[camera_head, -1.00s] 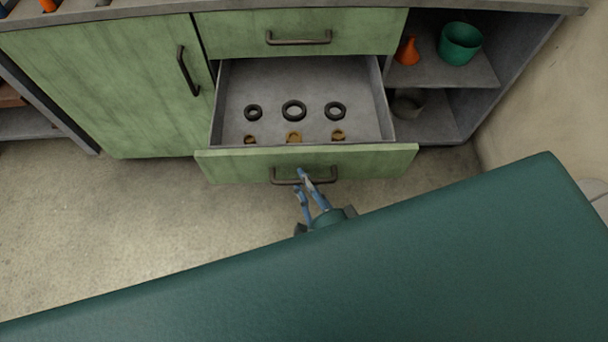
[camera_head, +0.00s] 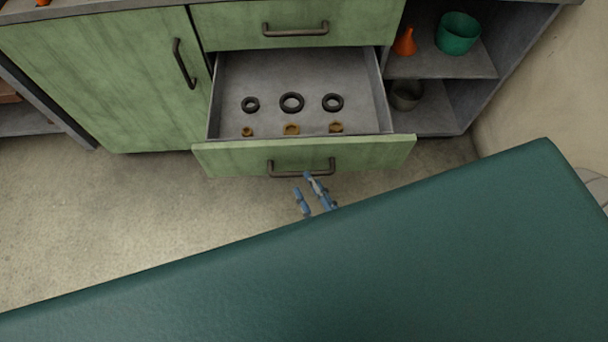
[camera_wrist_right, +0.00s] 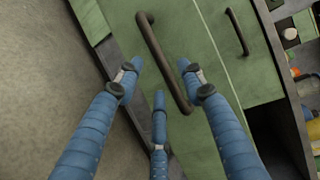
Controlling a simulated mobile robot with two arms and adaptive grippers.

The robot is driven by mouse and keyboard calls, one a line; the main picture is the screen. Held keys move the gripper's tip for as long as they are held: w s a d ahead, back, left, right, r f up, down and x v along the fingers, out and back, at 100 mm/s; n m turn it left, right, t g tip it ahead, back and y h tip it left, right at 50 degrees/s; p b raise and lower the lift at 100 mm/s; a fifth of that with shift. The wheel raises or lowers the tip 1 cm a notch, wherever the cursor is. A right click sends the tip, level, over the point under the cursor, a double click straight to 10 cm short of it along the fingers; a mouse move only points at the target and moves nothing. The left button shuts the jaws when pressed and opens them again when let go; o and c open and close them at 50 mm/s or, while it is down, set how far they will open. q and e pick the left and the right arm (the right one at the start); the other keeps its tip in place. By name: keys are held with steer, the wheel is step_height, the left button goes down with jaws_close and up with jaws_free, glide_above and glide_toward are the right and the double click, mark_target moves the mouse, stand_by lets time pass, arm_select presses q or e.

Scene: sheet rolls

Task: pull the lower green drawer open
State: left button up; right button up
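The lower green drawer (camera_head: 225,160) stands pulled well out below the closed upper drawer (camera_head: 350,25). Its dark bar handle (camera_head: 300,172) is on the front face and shows close up in the right wrist view (camera_wrist_right: 163,62). In the drawer lie several black rings (camera_head: 291,102) and brass-coloured nuts (camera_head: 291,129). My right gripper (camera_head: 304,184) has its blue fingers spread just in front of the handle, not closed on it. In the right wrist view the open fingers (camera_wrist_right: 160,78) are around the handle's near end; contact cannot be told. My left gripper is not in view.
A green cabinet door (camera_head: 100,80) is closed on the left. Open shelves on the right hold an orange funnel-like thing (camera_head: 404,42), a green pot (camera_head: 458,34) and a grey pot (camera_head: 407,95). Bare floor (camera_head: 110,220) lies in front. A large teal surface hides my right wrist.

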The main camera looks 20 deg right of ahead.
steer(key=a+v, duration=0.1)
steer(key=v, duration=0.6)
steer(key=shift+d, duration=0.5)
